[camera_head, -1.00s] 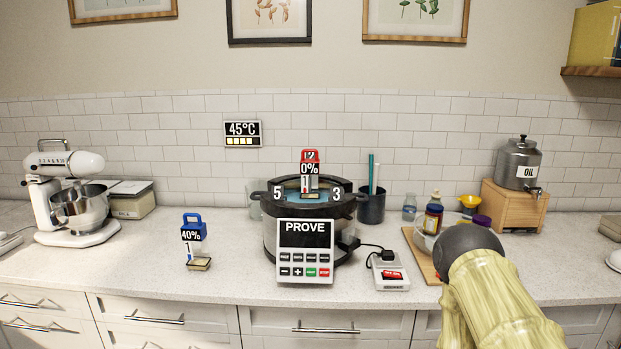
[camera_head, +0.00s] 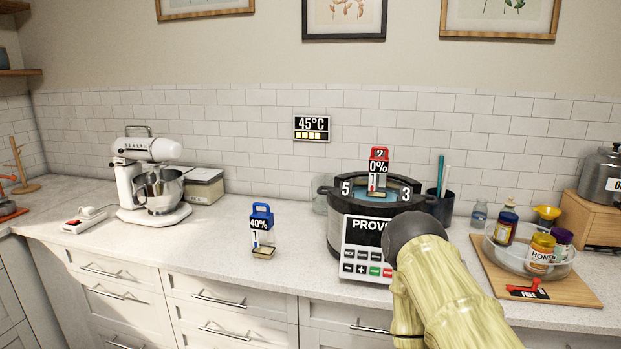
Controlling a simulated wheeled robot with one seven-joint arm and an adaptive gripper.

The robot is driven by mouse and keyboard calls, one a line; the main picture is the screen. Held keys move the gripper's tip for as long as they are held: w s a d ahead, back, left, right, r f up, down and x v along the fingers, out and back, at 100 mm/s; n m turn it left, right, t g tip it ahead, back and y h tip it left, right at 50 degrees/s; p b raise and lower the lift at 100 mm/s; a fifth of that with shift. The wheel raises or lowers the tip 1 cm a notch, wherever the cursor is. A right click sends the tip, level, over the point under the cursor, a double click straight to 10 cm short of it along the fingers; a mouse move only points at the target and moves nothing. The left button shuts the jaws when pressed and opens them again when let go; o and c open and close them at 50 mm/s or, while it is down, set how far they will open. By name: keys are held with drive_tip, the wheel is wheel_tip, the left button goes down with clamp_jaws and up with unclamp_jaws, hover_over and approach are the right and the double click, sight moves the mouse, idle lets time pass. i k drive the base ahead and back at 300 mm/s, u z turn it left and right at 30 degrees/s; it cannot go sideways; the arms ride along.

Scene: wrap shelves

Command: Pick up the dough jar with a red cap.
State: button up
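The dough jar with a red cap (camera_head: 378,160) stands in the round dark-rimmed proving pot (camera_head: 331,192) at the right of centre. A second jar with a blue cap (camera_head: 262,214) and a 40% label stands on the counter to the left of the pot. My pale yellow arm with a dark round joint shows at the lower right, in front of the pot's panel. My gripper is not in view.
A wooden board (camera_head: 575,290) with a glass bowl (camera_head: 500,254) of small jars lies at the right. The counter between mixer and blue-capped jar is clear.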

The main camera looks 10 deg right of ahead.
sight(378, 166)
drive_tip(key=u, duration=2.2)
drive_tip(key=k, duration=1.05)
drive_tip(key=z, duration=2.3)
